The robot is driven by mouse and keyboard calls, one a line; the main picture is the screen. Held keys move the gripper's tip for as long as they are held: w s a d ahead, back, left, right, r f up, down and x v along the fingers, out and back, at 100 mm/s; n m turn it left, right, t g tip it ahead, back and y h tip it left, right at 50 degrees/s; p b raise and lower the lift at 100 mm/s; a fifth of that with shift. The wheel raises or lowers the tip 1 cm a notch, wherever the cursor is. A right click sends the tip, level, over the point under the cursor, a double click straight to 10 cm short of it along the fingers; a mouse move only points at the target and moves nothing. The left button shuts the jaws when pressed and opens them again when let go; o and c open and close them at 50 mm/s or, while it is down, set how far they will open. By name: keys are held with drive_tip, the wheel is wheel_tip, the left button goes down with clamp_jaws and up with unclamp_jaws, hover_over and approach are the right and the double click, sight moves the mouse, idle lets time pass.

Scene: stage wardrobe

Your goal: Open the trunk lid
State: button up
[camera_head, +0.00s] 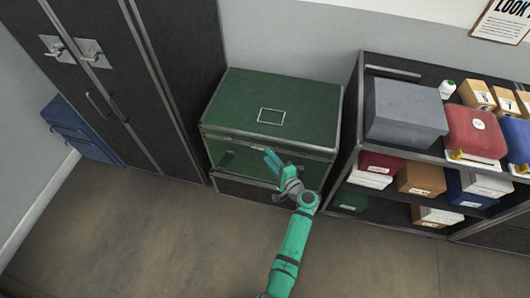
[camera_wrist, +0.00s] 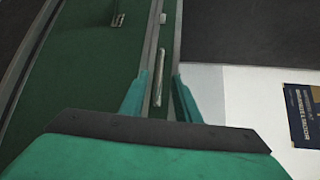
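The green trunk (camera_head: 250,150) stands between the dark wardrobe and the shelf unit. Its lid (camera_head: 300,103) is down, with grey edging and a pale rectangular outline on top. My gripper (camera_head: 269,155) is in front of the trunk's front face, near the lid's front edge. In the wrist view my gripper (camera_wrist: 159,84) is open, with its two teal fingers apart. A thin, light metal bar (camera_wrist: 158,76), which looks like a handle, shows between the fingers against the trunk's green face. Whether the fingers touch it I cannot tell.
A dark wardrobe (camera_head: 110,95) stands left of the trunk, with a blue cabinet (camera_head: 78,128) beyond it. At right, a shelf unit (camera_head: 352,140) holds boxes, including a grey box (camera_head: 405,112) and a red case (camera_head: 470,132). The floor (camera_head: 150,235) in front is clear.

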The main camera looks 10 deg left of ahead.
drive_tip(key=shift+x, duration=1.95)
drive_tip(key=shift+c, duration=0.2)
clamp_jaws()
drive_tip(key=shift+r, duration=0.15)
